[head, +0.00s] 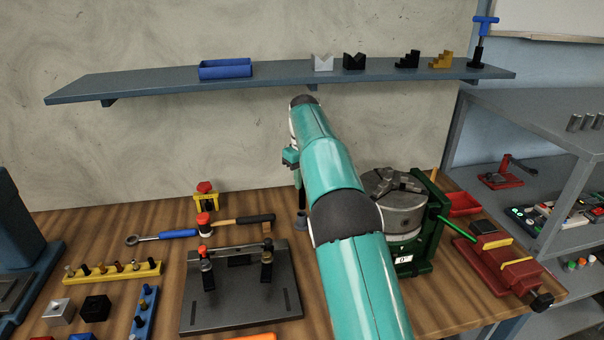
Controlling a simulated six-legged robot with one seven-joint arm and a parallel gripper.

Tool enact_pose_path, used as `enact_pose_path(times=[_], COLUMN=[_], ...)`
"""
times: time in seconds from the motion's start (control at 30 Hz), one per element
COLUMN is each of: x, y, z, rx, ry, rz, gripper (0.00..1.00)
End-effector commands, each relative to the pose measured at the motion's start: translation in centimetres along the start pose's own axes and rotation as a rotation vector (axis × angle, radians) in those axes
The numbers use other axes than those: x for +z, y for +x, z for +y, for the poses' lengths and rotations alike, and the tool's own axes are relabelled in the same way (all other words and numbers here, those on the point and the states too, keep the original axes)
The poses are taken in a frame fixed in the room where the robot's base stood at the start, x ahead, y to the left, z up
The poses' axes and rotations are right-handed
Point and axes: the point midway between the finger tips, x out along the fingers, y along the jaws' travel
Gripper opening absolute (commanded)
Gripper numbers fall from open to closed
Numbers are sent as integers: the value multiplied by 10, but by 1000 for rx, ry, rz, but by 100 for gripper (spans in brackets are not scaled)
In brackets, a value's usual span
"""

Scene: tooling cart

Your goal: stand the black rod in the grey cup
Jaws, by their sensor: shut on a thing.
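My arm reaches up and away across the middle of the head view, and its end hangs down on the far side. My gripper (299,184) shows only in part, just left of my arm, pointing down and shut. A thin dark upright piece, which looks like the black rod (302,199), shows below it in its grip. The small grey cup (301,220) stands on the wooden bench directly below, partly hidden by my arm. The rod's lower end is at or just above the cup's mouth; I cannot tell whether it is inside.
A dark fixture plate (240,310) with two posts lies in front. A hammer (235,221) and a ratchet (165,237) lie left of the cup. A round chuck (397,208) in a green frame stands right of my arm. A wall shelf (280,78) runs behind.

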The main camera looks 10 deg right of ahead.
Motion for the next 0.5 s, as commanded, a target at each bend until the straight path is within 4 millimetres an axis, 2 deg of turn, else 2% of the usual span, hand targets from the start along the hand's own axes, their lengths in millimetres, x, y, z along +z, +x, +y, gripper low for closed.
enact_pose_path(times=[0.5], x=[-3], y=[7], z=[1], rx=[0], ry=[-1], rz=[2], gripper=[0])
